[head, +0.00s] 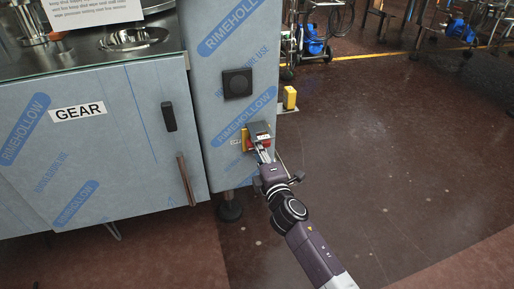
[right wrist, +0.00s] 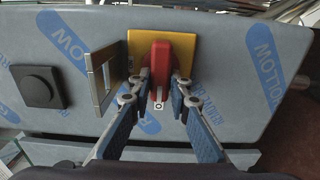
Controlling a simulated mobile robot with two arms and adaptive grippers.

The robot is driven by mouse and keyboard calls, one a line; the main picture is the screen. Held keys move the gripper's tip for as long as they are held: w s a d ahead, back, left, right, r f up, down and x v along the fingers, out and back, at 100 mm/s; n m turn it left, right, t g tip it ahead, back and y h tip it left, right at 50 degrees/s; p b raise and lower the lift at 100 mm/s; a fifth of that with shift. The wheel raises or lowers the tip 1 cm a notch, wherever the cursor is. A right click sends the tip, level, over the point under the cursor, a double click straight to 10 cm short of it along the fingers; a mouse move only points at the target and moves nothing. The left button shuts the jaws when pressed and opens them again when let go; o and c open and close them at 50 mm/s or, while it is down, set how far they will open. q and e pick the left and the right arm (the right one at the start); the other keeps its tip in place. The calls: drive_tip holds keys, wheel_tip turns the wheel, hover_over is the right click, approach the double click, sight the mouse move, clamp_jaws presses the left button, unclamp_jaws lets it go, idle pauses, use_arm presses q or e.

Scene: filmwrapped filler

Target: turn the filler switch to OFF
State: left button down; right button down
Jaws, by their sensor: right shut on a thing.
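The filler switch is a red handle (right wrist: 162,62) on a yellow plate (right wrist: 141,42), fixed to the film-covered machine panel. In the head view the red handle (head: 259,139) is partly covered by my gripper. My right gripper (right wrist: 160,92) is shut on the red handle, one finger on each side of it. It also shows in the head view (head: 264,150), its arm coming from the lower right. A grey hinged metal flap (right wrist: 103,75) stands open at the left of the plate. My left gripper is not in view.
A black square knob (head: 237,83) sits on the panel above the switch. A cabinet door labelled GEAR (head: 83,112) with a black latch (head: 168,117) is to the left. A yellow block (head: 290,98) lies behind. The dark floor (head: 400,160) at right is open.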

drive_tip(key=c, duration=1.8)
unclamp_jaws()
drive_tip(key=v, duration=1.2)
